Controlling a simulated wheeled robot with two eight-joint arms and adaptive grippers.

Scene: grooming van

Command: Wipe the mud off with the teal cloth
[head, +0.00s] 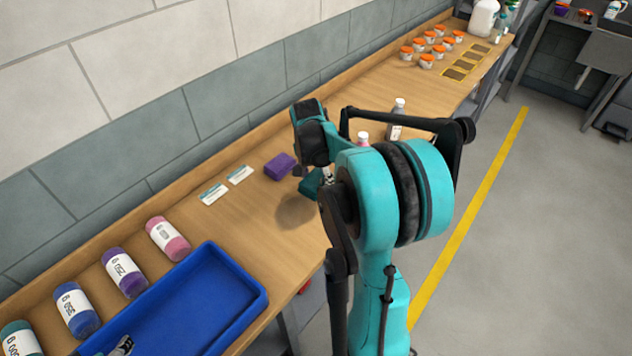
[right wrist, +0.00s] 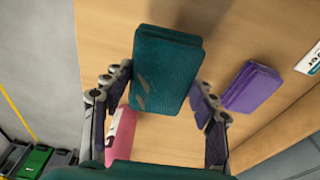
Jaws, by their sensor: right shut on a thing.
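My right gripper (head: 308,172) is over the wooden bench, with its arm covering much of the middle of the head view. It is shut on the teal cloth (head: 311,185), a folded block. In the right wrist view the cloth (right wrist: 166,70) sits between the two fingers, with pale streaks on its left side. I cannot tell whether the cloth touches the bench. A dark brownish round patch (head: 294,211) shows on the bench just below the cloth; I cannot tell whether it is mud or shadow. My left gripper is not in view.
A purple block (head: 280,166) lies close beside the cloth, near two white cards (head: 213,193). A bottle (head: 397,118) stands behind my arm. Orange-lidded jars (head: 426,62) are farther back.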

